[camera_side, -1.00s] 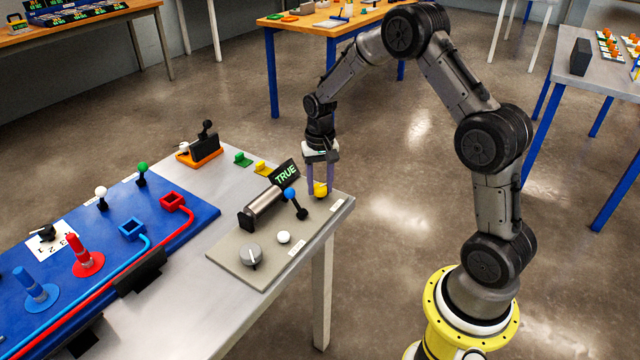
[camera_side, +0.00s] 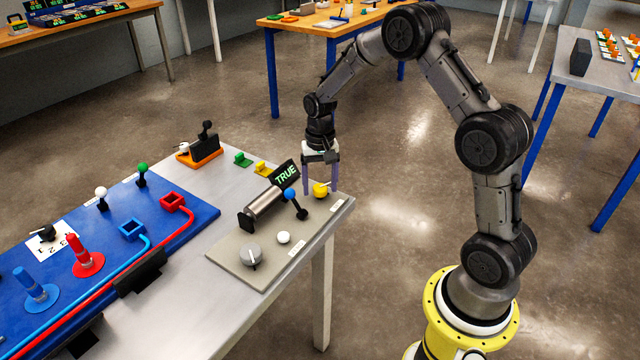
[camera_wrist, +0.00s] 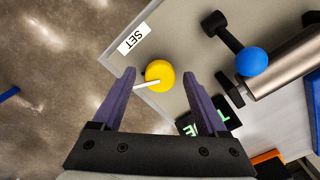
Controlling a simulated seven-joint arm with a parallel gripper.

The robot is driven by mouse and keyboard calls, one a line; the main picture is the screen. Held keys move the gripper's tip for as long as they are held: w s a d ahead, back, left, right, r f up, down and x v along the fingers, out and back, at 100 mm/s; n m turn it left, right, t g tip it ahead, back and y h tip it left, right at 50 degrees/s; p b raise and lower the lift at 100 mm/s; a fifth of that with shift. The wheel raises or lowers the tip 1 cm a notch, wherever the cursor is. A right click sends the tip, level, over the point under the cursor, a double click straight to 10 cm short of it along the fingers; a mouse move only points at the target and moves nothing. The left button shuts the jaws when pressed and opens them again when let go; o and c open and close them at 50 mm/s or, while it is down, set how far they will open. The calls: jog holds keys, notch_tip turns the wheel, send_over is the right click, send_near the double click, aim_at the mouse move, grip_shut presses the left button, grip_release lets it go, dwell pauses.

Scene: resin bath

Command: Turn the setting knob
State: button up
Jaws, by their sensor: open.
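The setting knob is the yellow round knob (camera_side: 321,190) with a white pointer, near the far right corner of the grey panel. In the wrist view the yellow knob (camera_wrist: 159,74) lies between and just beyond the fingertips, by a "SET" label (camera_wrist: 134,38). Its white pointer points left in that view. My gripper (camera_side: 321,190) is open above the knob, its purple fingers to either side and clear of it. In the wrist view my gripper (camera_wrist: 165,75) shows empty jaws.
The grey panel (camera_side: 240,270) also holds a blue-balled lever (camera_side: 290,194), a metal cylinder (camera_side: 266,203), a "TRUE" display (camera_side: 286,175), a grey knob (camera_side: 250,255) and a white button (camera_side: 284,237). The table edge is close to the knob. A blue board (camera_side: 100,235) lies further left.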

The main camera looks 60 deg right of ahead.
jog(key=shift+r, duration=0.1)
notch_tip(320, 180, up, 14)
jog(key=shift+f, duration=0.2)
dwell(0.3)
notch_tip(320, 180, up, 7)
jog(key=t, duration=0.2)
send_over(320, 187)
jog(key=s+a, duration=0.1)
jog(key=a, duration=0.3)
jog(key=s+a+r+n+t, duration=0.2)
jog(key=s+a+r+n, duration=0.1)
jog(key=s+a+r, duration=0.4)
jog(key=s+a+f+n, duration=0.1)
jog(key=s+f+n, duration=0.2)
jog(key=s, duration=0.5)
jog(key=s+a+f+n+t, duration=0.1)
jog(key=s+f+n, duration=0.2)
jog(key=s, duration=0.6)
jog(key=shift+s+f+t, duration=0.3)
jog(key=shift+f, duration=0.2)
